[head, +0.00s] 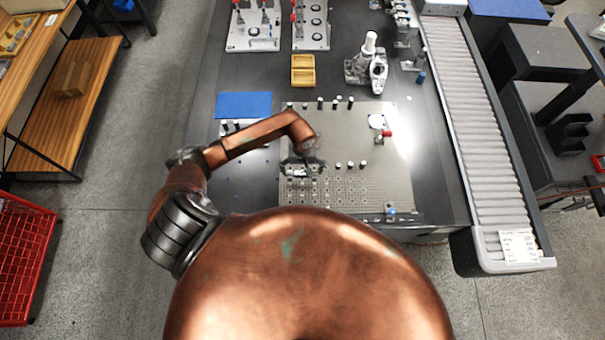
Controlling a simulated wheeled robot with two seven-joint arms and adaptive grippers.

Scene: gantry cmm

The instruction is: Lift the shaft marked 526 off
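A metal plate with a grid of holes (385,190) lies on the dark table. My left gripper (301,172) points down over its left part, with a small bright metallic piece at its fingertips. I cannot tell whether that piece is a shaft, or whether the fingers are open or shut on it. Several small dark and light pegs (350,165) stand to the right of the gripper, and another row (320,102) stands along the plate's far edge. No marking 526 is readable at this size. My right gripper is not in view.
A grey metal casting (378,72) stands at the back. A roller conveyor (475,120) runs along the right. The plate's lower right is mostly clear.

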